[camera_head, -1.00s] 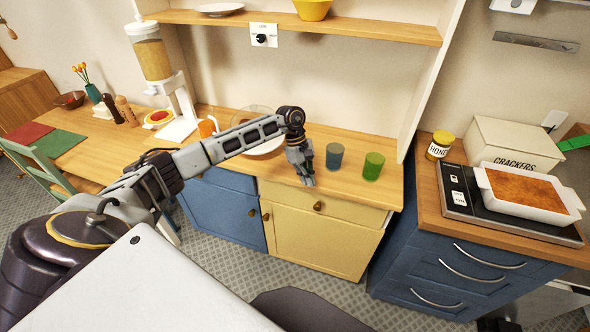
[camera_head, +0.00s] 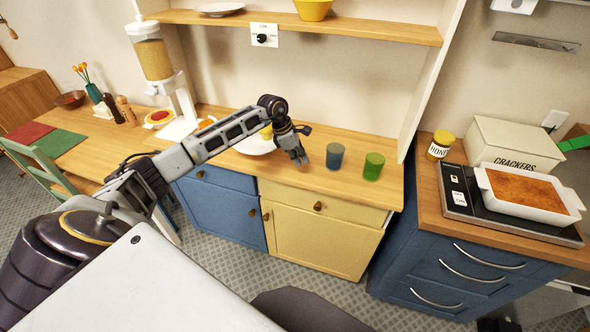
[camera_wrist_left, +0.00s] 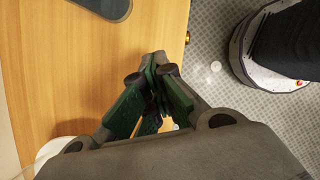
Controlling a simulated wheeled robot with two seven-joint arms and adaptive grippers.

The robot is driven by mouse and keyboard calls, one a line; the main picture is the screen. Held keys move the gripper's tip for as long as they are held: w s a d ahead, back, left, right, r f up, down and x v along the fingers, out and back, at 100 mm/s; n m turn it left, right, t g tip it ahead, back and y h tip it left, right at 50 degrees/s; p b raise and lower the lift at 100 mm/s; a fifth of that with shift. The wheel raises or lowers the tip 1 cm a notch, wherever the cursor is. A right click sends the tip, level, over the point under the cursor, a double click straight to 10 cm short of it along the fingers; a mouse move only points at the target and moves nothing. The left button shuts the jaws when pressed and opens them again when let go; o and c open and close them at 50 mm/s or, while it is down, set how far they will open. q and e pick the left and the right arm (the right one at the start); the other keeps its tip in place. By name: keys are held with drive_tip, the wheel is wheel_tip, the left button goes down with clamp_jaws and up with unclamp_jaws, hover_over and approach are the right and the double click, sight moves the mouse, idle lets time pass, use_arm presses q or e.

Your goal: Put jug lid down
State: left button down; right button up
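My left gripper (camera_head: 301,158) is over the wooden counter (camera_head: 318,178), left of the blue glass. In the left wrist view its fingers (camera_wrist_left: 155,72) are together at the tips, and I make out no lid between them. I cannot pick out the jug or its lid for sure. An orange item (camera_head: 207,122) shows partly behind my left arm. A white plate (camera_head: 252,148) lies on the counter behind the arm, with something yellow (camera_head: 266,132) near it, mostly hidden. My right gripper is not in view.
A blue glass (camera_head: 334,156) and a green glass (camera_head: 373,167) stand right of my gripper. A cereal dispenser (camera_head: 153,58) stands to the left. The counter's front strip is clear.

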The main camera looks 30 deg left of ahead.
use_arm(q)
drive_tip(key=w+a+r+n+t+y, duration=0.2)
drive_tip(key=w+a+r+n+y, duration=0.1)
drive_tip(key=n, duration=0.7)
drive_tip(key=shift+w+a+r+n+y, duration=0.2)
drive_tip(key=shift+a+r+n+y, duration=0.15)
drive_tip(key=shift+a+r, duration=0.25)
idle(1.0)
